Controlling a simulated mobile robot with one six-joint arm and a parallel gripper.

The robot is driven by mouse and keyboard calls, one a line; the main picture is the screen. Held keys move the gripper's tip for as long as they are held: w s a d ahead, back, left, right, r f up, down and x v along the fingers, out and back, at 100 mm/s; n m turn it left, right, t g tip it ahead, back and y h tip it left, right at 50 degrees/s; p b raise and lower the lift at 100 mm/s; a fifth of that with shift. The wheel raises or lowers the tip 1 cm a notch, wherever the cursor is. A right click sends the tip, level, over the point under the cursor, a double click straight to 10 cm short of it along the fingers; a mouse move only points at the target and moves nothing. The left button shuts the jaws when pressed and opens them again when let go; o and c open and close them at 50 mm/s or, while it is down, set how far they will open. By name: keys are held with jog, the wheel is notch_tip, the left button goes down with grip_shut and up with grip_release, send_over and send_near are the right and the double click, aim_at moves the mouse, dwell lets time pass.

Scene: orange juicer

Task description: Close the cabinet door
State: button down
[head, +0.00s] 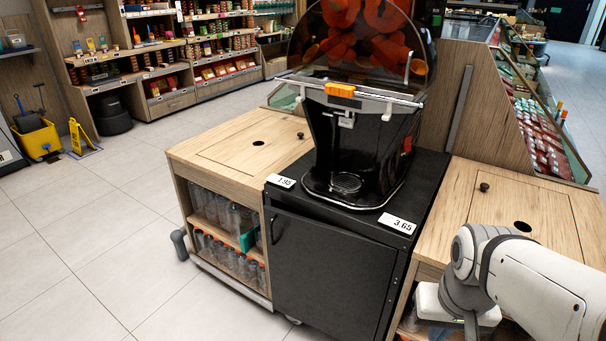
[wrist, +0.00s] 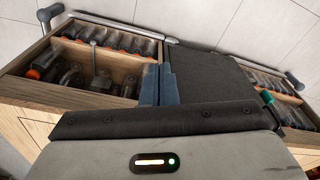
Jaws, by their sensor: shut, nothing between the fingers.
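The black cabinet door (head: 325,275) is under the juicer in the head view, with its handle (head: 274,230) at the left edge. It looks flush or nearly flush with the cabinet front; I cannot tell whether a small gap remains. The dark panel (wrist: 205,75) also shows in the wrist view, which is turned upside down. My gripper (wrist: 160,88) is shut and empty, its fingertips at the border between the dark panel and the open shelf bay. I cannot tell if they touch it. In the head view my arm hides the gripper.
The juicer (head: 365,130) stands on the cabinet. A left wooden counter (head: 240,145) holds shelves of bottles (head: 225,215); a right wooden counter (head: 530,205) is beside my arm. The floor (head: 100,240) in front and left is clear. A yellow bucket (head: 40,140) stands far left.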

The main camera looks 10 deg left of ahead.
jog(key=w+a+f+m+t+y+b, duration=0.2)
jog(key=w+a+m+t+y+b, duration=0.45)
jog(key=w+a, duration=2.25)
jog(key=w+a+f+m+t+h, duration=0.1)
jog(key=a+f+m+t+h, duration=0.1)
jog(key=a+m+t, duration=0.3)
jog(key=w+a+f+m+t+h, duration=0.2)
jog(key=a+f, duration=0.1)
jog(key=a, duration=0.4)
jog(key=m+t+h+b, duration=0.2)
jog(key=m+h, duration=0.2)
send_near(265, 213)
notch_tip(265, 213, up, 3)
jog(key=s+a, duration=0.1)
jog(key=s, duration=0.1)
jog(key=s+a+f+m+h, duration=0.2)
jog(key=s+f+m+h, duration=0.1)
jog(key=s+f+m, duration=0.15)
jog(key=shift+n+t, duration=0.25)
jog(key=shift+n, duration=0.25)
jog(key=b+x, duration=0.4)
jog(key=x, duration=0.8)
jog(key=shift+w+r, duration=0.15)
jog(key=shift+w, duration=0.15)
jog(key=shift+w+d+r, duration=0.1)
jog(key=shift+w, duration=0.4)
